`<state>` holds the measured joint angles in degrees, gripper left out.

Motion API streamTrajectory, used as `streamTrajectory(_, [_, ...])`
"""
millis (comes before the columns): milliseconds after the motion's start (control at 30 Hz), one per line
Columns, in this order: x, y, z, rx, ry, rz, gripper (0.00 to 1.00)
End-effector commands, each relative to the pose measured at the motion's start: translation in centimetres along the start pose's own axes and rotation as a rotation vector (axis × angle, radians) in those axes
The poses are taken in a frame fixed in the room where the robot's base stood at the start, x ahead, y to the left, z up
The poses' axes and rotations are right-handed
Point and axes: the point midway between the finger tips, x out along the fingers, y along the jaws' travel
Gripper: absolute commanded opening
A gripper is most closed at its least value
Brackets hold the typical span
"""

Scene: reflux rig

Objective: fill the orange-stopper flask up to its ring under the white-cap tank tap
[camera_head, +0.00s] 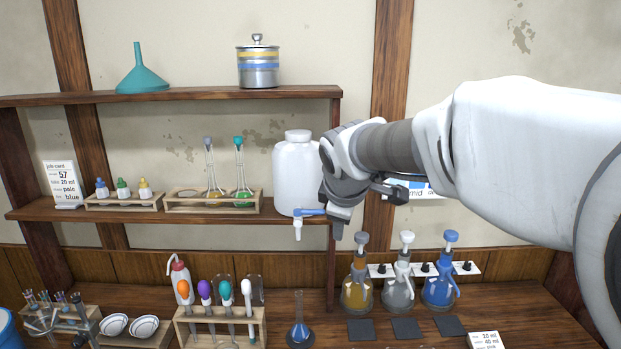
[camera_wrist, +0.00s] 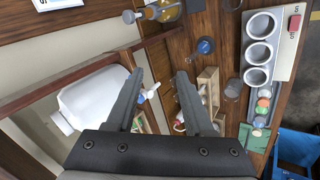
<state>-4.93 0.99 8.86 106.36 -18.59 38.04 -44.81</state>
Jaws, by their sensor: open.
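The white tank (camera_head: 297,170) with a white cap stands at the right end of the shelf and shows at left in the wrist view (camera_wrist: 92,100). Its tap (camera_head: 310,212) has a blue handle and a white spout. My gripper (camera_head: 338,222) is open beside the tap; in the wrist view the tap (camera_wrist: 148,93) appears between the fingers (camera_wrist: 160,80), contact unclear. A long-necked flask (camera_head: 299,332) with blue in its bulb stands on the bench, below the spout in the picture. It also shows in the wrist view (camera_wrist: 205,46). No orange-stoppered flask is identifiable.
A shelf rack (camera_head: 212,206) holds flasks with grey and teal stoppers beside an empty place. A bench rack (camera_head: 220,325) holds tools with orange, purple, teal and white ends. Three pump bottles (camera_head: 398,290) stand at right, behind dark mats (camera_head: 406,328).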

Motion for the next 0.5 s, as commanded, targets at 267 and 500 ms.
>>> streamTrajectory(267, [2.5,4.4,-5.8,-0.279,0.049,0.026,0.53])
streamTrajectory(500, [3.7,5.0,-7.0,-0.343,0.062,0.037,0.53])
